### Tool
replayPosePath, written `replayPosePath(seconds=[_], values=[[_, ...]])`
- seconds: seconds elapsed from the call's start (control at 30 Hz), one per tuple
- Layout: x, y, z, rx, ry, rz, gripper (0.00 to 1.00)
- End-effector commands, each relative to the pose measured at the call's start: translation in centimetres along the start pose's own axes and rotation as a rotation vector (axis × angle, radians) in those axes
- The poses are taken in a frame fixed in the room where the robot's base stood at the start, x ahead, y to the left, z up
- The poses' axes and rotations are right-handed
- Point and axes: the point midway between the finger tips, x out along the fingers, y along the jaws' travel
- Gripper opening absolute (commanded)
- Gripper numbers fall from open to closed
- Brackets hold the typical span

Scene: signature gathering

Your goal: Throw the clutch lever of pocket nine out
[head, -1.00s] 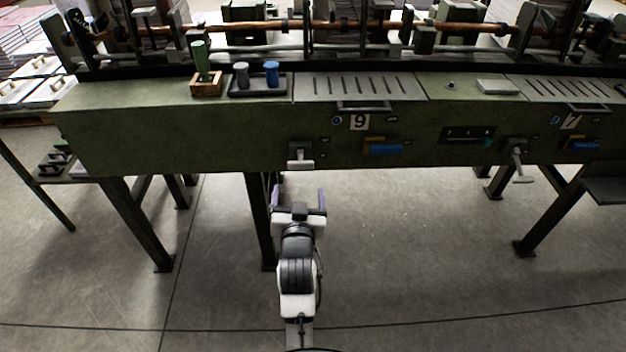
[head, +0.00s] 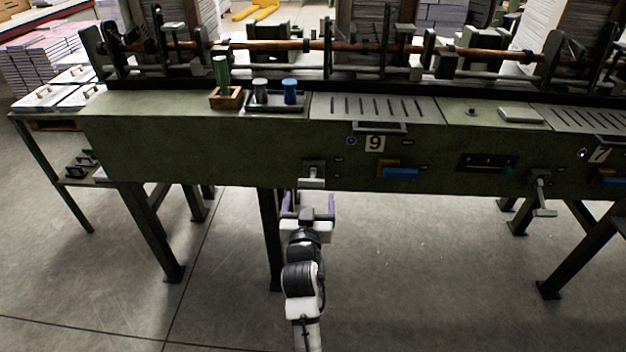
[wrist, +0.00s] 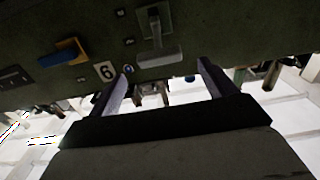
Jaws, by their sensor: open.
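The green machine front carries a white plate marked 9 (head: 375,143). To the left of the plate is a pale grey lever (head: 312,172) with a flat crossbar end, hanging from a bracket. My gripper (head: 308,203) is open and empty, just below this lever in the head view. In the wrist view the lever (wrist: 157,52) is between and beyond the two fingertips (wrist: 164,72), apart from them. The plate shows upside down in the wrist view (wrist: 106,71), beside the left finger.
A blue handle (head: 400,173) sits right of the lever. A second grey lever (head: 542,195) hangs further right by the plate marked 7 (head: 600,155). A machine leg (head: 270,240) stands just left of my arm. The floor to the right (head: 430,270) is clear.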

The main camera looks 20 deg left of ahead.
Motion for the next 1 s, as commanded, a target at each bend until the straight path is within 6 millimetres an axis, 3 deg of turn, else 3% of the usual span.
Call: replayPosePath(seconds=[0.1,0.33,0.77,1.0], values=[[2.6,0.0,-0.3,0.0,0.0,0.001,0.84],[6.0,0.0,-0.1,0.0,0.0,0.001,0.84],[7.0,0.1,0.0,0.0,-0.001,0.001,0.84],[7.0,0.0,0.0,0.0,-0.001,0.001,0.54]])
